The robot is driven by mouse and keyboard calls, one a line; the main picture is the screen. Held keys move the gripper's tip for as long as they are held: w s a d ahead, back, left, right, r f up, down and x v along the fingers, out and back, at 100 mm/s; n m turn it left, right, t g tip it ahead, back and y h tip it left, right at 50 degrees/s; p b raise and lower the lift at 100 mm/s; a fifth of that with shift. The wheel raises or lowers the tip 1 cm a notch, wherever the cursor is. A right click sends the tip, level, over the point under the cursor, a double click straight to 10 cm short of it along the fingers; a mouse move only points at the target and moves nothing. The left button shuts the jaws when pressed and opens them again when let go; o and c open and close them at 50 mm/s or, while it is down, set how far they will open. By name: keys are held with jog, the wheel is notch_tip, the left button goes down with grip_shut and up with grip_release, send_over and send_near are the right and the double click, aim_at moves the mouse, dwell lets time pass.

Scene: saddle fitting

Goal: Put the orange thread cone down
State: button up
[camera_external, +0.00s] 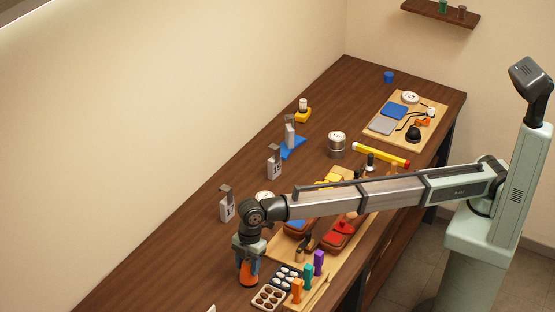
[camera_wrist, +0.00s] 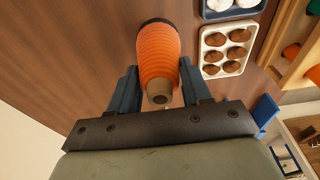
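The orange thread cone (camera_wrist: 160,52) is ribbed orange with a tan tip and a dark wide end. In the wrist view it sits between the two blue-grey fingers of my gripper (camera_wrist: 158,76), which press against both its sides. The tip points toward the wrist camera and the dark end points away. In the external view the cone (camera_external: 249,273) hangs upright below my gripper (camera_external: 248,258) at the near end of the wooden table (camera_external: 180,265). I cannot tell whether its base touches the table.
A pale tray of brown round pieces (camera_wrist: 203,52) lies close to the right of the cone, beside a dark tray with white pieces (camera_wrist: 210,12). A wooden rack with orange, teal and purple pegs (camera_external: 308,284) stands nearby. Bare tabletop lies left of the cone.

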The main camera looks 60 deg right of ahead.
jog(key=o, duration=0.4)
jog(key=shift+o, duration=0.2)
notch_tip(320, 180, up, 12)
jog(key=d, duration=0.1)
jog(key=shift+d, duration=0.4)
dwell(0.5)
